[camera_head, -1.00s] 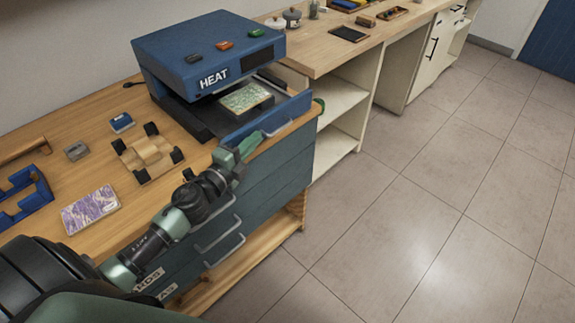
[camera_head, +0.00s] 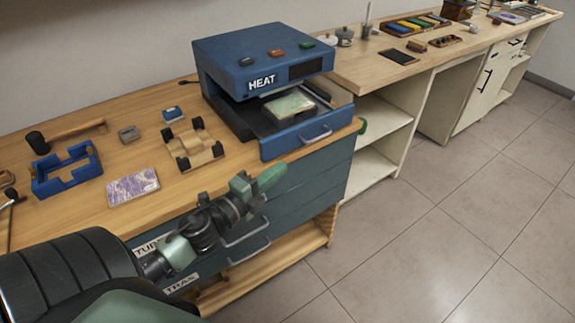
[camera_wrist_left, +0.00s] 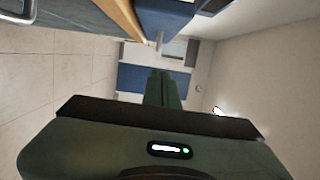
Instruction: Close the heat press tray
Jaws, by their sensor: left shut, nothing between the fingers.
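The blue heat press (camera_head: 225,57), marked HEAT, stands at the back of the wooden bench. Its tray (camera_head: 268,149) is pulled out at the front, with a blue front panel and a grey handle (camera_head: 316,137). A green patterned piece (camera_head: 290,105) lies on the tray. My left gripper (camera_head: 270,177) is shut and empty, in front of the bench, below and left of the tray handle and apart from it. In the left wrist view, the shut fingers (camera_wrist_left: 162,88) point toward the space below the blue tray front (camera_wrist_left: 168,14). My right gripper is not in view.
A wooden fixture (camera_head: 193,147), a purple patterned piece (camera_head: 133,187), a blue frame (camera_head: 68,172) and a mallet (camera_head: 68,134) lie on the bench to the left. Drawers with handles (camera_head: 248,237) sit below. The tiled floor (camera_head: 430,250) at right is clear.

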